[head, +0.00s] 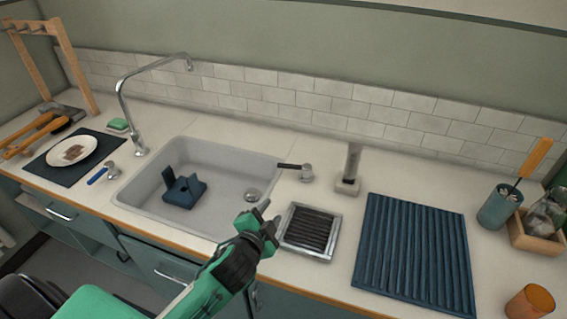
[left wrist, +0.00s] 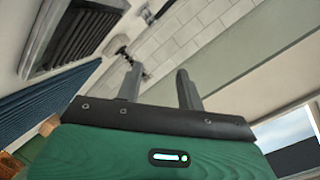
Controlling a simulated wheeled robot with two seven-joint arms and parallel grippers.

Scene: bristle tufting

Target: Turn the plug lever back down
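A lever with a black handle (head: 289,166) on a short grey post (head: 307,173) stands on the counter at the sink's back right corner; it looks like the plug lever. Its handle points left, roughly level. The sink (head: 225,165) has a round drain (head: 252,195) at its right. My left gripper (head: 269,213) is over the sink's front right edge, in front of the lever and apart from it. In the left wrist view its two fingers (left wrist: 158,88) stand apart with nothing between them. My right gripper is not in view.
A blue holder (head: 184,189) lies in the sink. A framed dark grate (head: 309,230) is right of my left gripper, with a grey upright post (head: 351,168) behind it and a blue ribbed mat (head: 415,250) further right.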

